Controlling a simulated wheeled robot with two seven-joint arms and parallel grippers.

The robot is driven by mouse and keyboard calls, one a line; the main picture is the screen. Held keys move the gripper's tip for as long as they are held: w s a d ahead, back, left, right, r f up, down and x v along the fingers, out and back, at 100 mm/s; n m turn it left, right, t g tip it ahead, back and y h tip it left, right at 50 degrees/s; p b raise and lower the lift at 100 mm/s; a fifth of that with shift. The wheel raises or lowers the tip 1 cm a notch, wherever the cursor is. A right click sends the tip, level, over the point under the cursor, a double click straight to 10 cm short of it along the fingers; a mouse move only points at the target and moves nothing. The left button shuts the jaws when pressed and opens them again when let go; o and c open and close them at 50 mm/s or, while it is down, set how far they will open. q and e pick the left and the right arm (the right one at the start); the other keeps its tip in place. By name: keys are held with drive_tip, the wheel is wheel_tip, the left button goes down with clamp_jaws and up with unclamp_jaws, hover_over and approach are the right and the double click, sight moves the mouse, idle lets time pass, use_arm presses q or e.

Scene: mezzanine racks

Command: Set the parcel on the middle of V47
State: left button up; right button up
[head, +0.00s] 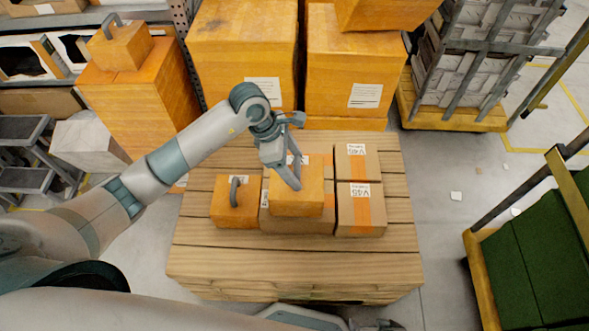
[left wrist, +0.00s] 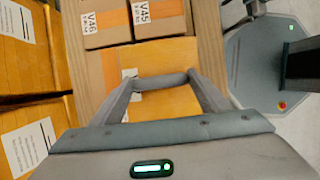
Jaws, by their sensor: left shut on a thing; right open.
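My left gripper (head: 287,172) is shut on the grey handle (left wrist: 160,79) of an orange parcel (head: 297,202), which also shows in the left wrist view (left wrist: 170,106). The parcel is upright over a light brown carton (head: 298,226) on the wooden pallet. I cannot tell if they touch. A white label, partly hidden, shows behind the parcel; its text is unreadable. Cartons V46 (head: 350,168) and V45 (head: 347,215) stand just right of it. What looks like my right gripper (head: 375,325) is cut off at the bottom edge.
Another orange parcel with a handle (head: 222,208) stands left of the held one. The pallet's (head: 295,262) near boards are bare. Large orange boxes (head: 240,50) stand behind. A loaded cart (head: 480,250) is at the right, with floor between it and the pallet.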

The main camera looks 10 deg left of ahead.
use_arm(q)
drive_tip(key=shift+f, duration=1.2)
drive_tip(key=o, duration=1.5)
drive_tip(key=shift+f, duration=0.15)
drive_tip(key=o, duration=0.5)
drive_tip(key=shift+c, duration=0.2)
